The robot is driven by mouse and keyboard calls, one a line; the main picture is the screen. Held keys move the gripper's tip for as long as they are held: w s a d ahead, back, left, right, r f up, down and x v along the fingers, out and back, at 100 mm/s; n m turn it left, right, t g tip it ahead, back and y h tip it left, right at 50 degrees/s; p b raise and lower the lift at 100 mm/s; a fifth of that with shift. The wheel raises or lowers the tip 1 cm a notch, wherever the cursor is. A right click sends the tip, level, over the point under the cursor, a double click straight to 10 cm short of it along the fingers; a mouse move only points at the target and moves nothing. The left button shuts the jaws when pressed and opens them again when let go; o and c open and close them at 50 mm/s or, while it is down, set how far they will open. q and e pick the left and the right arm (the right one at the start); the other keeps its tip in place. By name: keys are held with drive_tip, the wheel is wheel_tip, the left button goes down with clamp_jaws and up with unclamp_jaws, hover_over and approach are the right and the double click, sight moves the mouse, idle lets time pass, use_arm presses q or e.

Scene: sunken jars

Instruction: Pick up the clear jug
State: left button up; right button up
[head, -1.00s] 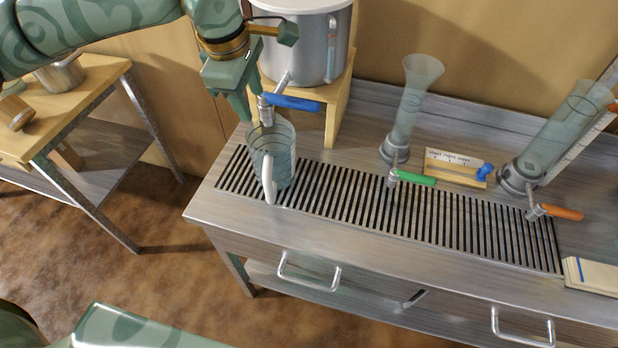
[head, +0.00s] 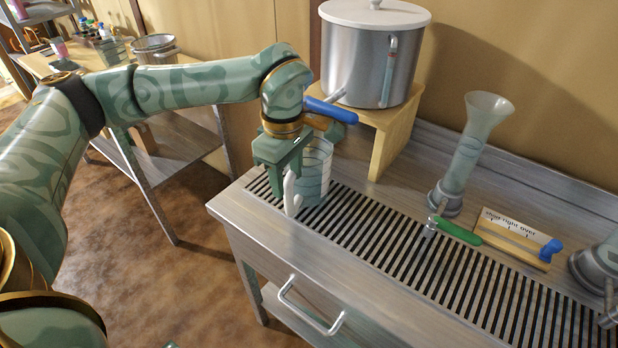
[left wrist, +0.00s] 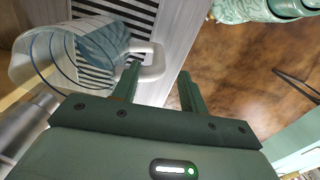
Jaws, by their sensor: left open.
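The clear jug (head: 316,170) stands upright on the slatted drain grate at the left end of the steel counter. Its white handle (head: 292,194) points toward the front left. My left gripper (head: 278,180) is open and empty at the handle side of the jug, partly covering it in the head view. In the left wrist view, the jug (left wrist: 75,55) is at upper left, and its handle (left wrist: 152,62) shows by the tip of the left-hand finger, reaching partly across the gap between the fingers (left wrist: 160,72). I cannot tell whether they touch. My right gripper is not in view.
A lidded steel pot (head: 365,60) with a blue-levered tap (head: 332,110) stands on a wooden stand (head: 395,135) just behind the jug. A glass funnel tube (head: 470,150) with a green lever (head: 458,230) and a small sign (head: 510,235) are to the right. The grate (head: 400,240) between is clear.

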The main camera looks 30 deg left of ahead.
sight(289, 195)
use_arm(q)
wheel_tip(289, 195, down, 6)
drive_tip(key=b, duration=0.2)
drive_tip(key=shift+w+b, duration=0.15)
drive_tip(key=shift+b, duration=0.25)
drive_tip(key=shift+r, duration=0.2)
clamp_jaws()
